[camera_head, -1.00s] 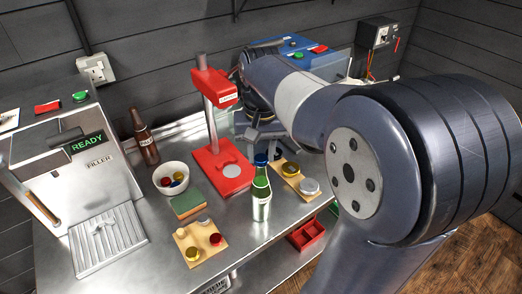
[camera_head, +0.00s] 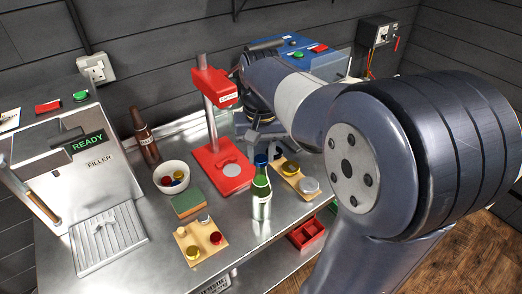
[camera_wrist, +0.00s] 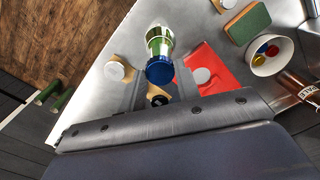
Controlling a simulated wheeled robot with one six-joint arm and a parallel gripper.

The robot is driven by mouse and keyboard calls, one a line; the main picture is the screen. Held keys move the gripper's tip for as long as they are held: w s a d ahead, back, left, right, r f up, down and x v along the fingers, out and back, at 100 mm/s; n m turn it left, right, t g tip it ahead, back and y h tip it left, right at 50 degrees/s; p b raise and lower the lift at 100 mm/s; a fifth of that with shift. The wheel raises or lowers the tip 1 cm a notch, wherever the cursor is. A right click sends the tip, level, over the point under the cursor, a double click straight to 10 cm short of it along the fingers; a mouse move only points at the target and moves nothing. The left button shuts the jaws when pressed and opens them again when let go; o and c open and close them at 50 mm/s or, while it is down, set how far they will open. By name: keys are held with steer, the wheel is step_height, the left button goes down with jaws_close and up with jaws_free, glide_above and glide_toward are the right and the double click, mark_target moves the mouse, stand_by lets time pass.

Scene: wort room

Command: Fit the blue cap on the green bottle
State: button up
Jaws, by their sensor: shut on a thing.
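The green bottle (camera_head: 261,196) stands upright on the steel table, with a pale label; it also shows in the wrist view (camera_wrist: 159,40). The blue cap (camera_head: 261,159) is at the top of its neck, and in the wrist view the cap (camera_wrist: 160,72) covers the bottle's mouth. My gripper (camera_wrist: 160,82) is above the bottle, with its two fingers on either side of the cap, shut on it. Whether the cap is seated fully on the neck I cannot tell.
A red press (camera_head: 222,172) stands behind the bottle on the left. A board with gold and grey caps (camera_head: 296,180) lies close on the right, another (camera_head: 200,242) at front left. A bowl of caps (camera_head: 172,178), a green sponge (camera_head: 186,205) and a red tray (camera_head: 306,233) are nearby.

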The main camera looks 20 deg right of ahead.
steer(key=o, duration=1)
steer(key=shift+o, duration=0.4)
steer(key=o, duration=0.5)
steer(key=shift+r, duration=0.1)
steer(key=shift+r+p, duration=2.9)
steer(key=shift+r, duration=0.5)
steer(key=shift+f, duration=0.1)
